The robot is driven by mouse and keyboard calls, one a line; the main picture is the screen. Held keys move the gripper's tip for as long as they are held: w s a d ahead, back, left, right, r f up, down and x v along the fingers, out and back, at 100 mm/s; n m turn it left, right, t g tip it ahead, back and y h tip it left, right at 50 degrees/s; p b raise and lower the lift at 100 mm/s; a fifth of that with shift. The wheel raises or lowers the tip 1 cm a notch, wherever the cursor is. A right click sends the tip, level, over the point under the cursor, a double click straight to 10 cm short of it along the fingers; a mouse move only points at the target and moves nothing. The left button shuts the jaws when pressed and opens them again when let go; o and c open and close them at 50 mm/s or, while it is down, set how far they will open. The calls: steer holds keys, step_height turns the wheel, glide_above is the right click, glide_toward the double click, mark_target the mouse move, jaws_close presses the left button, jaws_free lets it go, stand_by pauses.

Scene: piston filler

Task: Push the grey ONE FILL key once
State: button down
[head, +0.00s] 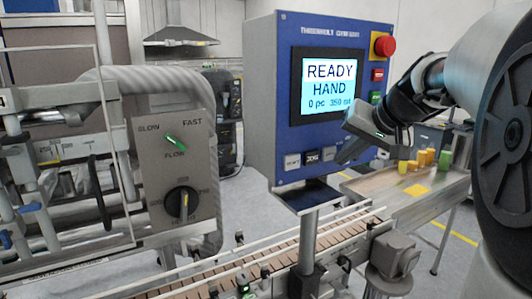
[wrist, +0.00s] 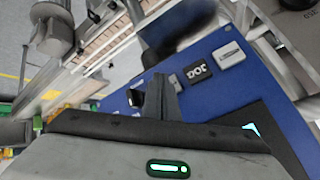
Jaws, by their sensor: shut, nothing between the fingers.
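The blue control panel (head: 266,90) has a row of small keys below its screen. A pale grey key (head: 292,162) is at the left and a dark key (head: 313,157) beside it; a third key (head: 329,153) is partly hidden by my gripper. Their labels are too small to read surely, so I cannot tell which is ONE FILL. My gripper (head: 343,158) is shut and empty, in front of the panel at the right end of the row. In the wrist view the shut fingers (wrist: 158,94) point toward the panel, with the dark key (wrist: 198,73) and pale key (wrist: 229,54) to their right. Contact cannot be told.
The screen (head: 328,86) reads READY HAND. A red emergency knob (head: 385,46) and red and green buttons (head: 376,97) sit on the panel's right side. A conveyor (head: 320,243) runs below. A grey box with a dial (head: 183,202) stands at left.

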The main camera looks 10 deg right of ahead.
steer(key=shift+s+d+b, duration=0.3)
steer(key=shift+s+b, duration=0.05)
steer(key=shift+s, duration=0.45)
steer(key=shift+s+d+b, duration=0.25)
steer(key=shift+s+b, duration=0.05)
steer(key=shift+s, duration=0.45)
steer(key=shift+s+d+b, duration=0.3)
steer(key=shift+s+b, duration=0.05)
steer(key=shift+s, duration=0.45)
